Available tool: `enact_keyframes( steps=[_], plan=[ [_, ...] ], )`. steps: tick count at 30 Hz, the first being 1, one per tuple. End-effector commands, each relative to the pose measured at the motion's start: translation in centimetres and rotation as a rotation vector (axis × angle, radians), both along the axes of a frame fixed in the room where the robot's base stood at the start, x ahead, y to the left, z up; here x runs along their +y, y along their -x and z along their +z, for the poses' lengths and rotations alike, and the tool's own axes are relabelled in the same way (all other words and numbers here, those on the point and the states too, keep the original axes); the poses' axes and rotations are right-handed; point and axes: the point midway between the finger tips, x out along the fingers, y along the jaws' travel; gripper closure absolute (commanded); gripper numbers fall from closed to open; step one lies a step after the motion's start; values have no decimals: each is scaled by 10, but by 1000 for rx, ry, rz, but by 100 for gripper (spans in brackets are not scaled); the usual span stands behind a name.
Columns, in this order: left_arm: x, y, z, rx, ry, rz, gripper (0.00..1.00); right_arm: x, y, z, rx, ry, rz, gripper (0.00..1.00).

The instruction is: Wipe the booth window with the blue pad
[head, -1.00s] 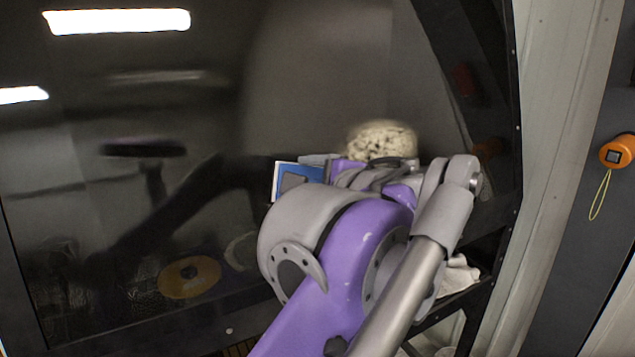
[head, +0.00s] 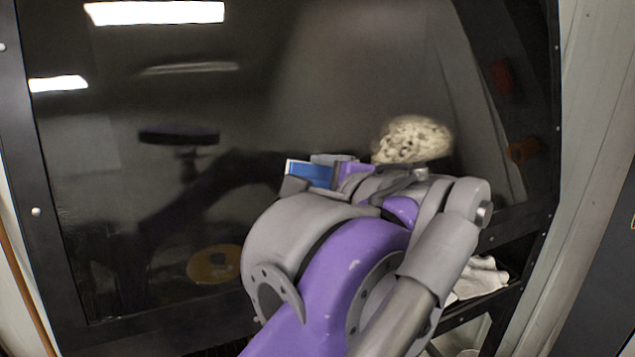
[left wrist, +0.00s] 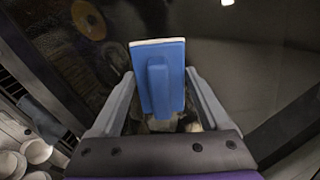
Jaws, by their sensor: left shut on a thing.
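The blue pad (head: 309,173) has a pale front edge and shows left of my wrist in the head view. My left gripper (left wrist: 158,90) is shut on it, with the pad's raised blue grip (left wrist: 158,88) between the fingers in the left wrist view. The dark booth window (head: 290,90) fills most of the head view. A pale speckled patch (head: 412,139) with blurred edges appears on it, right of the pad. My arm hides part of the window, and I cannot tell whether the pad touches the glass. My right gripper is not in view.
A black frame (head: 556,130) edges the window. A white cloth (head: 482,279) lies at the lower right, behind my arm. An orange disc (head: 214,264) shows in the dark glass at lower left. White round items (left wrist: 36,150) stand at the left wrist view's lower left.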

Motion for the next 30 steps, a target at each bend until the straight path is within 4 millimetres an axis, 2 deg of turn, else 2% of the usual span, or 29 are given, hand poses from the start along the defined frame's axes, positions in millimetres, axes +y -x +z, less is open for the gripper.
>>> enact_keyframes(
  steps=[3, 15, 30],
  plan=[
    [-5, 11, 8, -5, 0, -4, 73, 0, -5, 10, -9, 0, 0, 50],
    [-19, 44, 18, -4, 0, -3, 73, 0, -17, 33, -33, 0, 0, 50],
    [-21, 51, 18, -3, 0, -1, 73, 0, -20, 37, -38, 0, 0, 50]
  ],
)
